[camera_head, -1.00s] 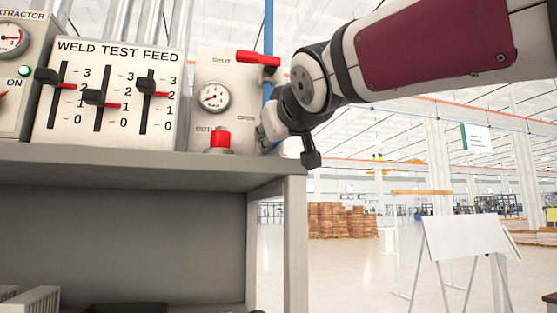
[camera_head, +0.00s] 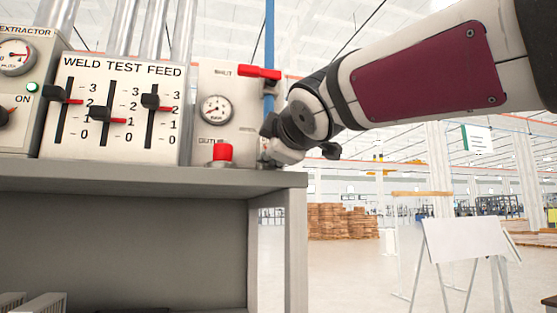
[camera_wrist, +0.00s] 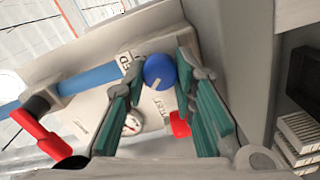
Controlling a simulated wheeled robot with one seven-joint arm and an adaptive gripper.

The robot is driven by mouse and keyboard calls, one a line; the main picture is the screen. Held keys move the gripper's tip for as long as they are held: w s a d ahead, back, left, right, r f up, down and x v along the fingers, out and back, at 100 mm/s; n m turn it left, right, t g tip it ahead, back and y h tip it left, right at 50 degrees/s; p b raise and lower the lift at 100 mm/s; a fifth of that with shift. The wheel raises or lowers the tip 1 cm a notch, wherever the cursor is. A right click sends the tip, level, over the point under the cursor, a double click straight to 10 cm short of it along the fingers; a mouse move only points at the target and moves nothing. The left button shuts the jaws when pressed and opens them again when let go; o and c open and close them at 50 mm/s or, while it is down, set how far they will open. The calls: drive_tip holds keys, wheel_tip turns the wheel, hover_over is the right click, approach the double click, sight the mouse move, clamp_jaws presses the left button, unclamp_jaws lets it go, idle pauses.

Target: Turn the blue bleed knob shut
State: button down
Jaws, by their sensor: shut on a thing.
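The blue bleed knob (camera_wrist: 159,71) is round, with a pale pointer line across its face pointing toward the lower left in the wrist view. It sits on the pale valve panel (camera_wrist: 95,112). My gripper (camera_wrist: 161,76) has its two green-padded fingers on either side of the knob and is shut on it. In the head view my gripper (camera_head: 272,153) is at the right edge of the panel, beside the blue pipe, and my wrist hides the knob there. Small labels near the knob are partly covered by the fingers.
A red lever handle (camera_head: 259,72) sits above my gripper on the blue pipe (camera_head: 269,40). A gauge (camera_head: 215,109) and a red cap (camera_head: 222,153) are close on the left. The grey shelf (camera_head: 150,177) runs below.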

drive_tip(key=shift+n, duration=0.6)
drive_tip(key=c, duration=1.3)
unclamp_jaws()
drive_tip(key=shift+f, duration=0.1)
